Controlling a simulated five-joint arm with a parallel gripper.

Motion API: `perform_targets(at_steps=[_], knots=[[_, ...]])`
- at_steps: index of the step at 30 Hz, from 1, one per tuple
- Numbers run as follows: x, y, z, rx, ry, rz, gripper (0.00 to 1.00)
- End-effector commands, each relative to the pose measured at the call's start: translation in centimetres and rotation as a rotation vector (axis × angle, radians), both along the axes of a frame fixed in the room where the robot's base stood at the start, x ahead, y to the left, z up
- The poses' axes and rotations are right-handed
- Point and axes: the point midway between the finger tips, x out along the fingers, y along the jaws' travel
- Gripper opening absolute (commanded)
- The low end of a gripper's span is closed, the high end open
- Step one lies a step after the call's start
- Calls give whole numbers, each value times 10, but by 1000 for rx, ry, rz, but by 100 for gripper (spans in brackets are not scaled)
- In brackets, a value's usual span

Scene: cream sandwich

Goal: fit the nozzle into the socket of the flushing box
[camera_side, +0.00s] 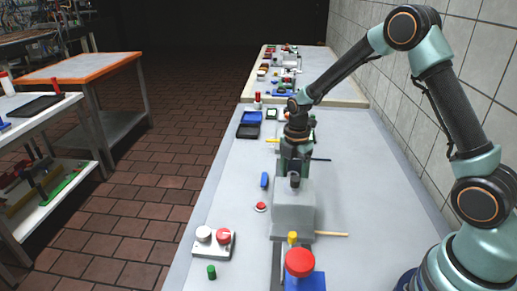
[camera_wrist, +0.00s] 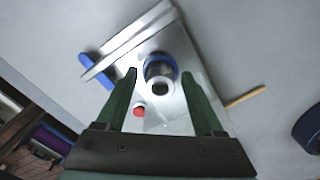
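The flushing box (camera_side: 293,215) is a pale grey block on the table below my gripper. In the wrist view its light top (camera_wrist: 175,118) fills the middle. The nozzle (camera_side: 295,181) looks like a short dark cylinder at the box top. In the wrist view the nozzle (camera_wrist: 160,70) shows a blue ring and a pale round end, between my fingers. My gripper (camera_side: 295,170) is just above the box. In the wrist view my gripper (camera_wrist: 160,73) has its fingers apart, with gaps on both sides of the nozzle. The socket is hidden, so I cannot tell how deep the nozzle sits.
A red button (camera_side: 261,207) and a blue piece (camera_side: 264,180) lie left of the box. A wooden stick (camera_side: 331,234) lies at its right. A two-knob unit (camera_side: 214,243) and a red-topped part (camera_side: 299,263) stand in front. The table's right side is clear.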

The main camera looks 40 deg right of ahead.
Motion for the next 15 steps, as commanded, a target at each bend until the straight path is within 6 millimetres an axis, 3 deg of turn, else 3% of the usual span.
perform_targets(at_steps=[7, 15], knots=[[1, 0, 18, 0, -4, 0, 70], [1, 0, 73, -1, -7, 0, 70]])
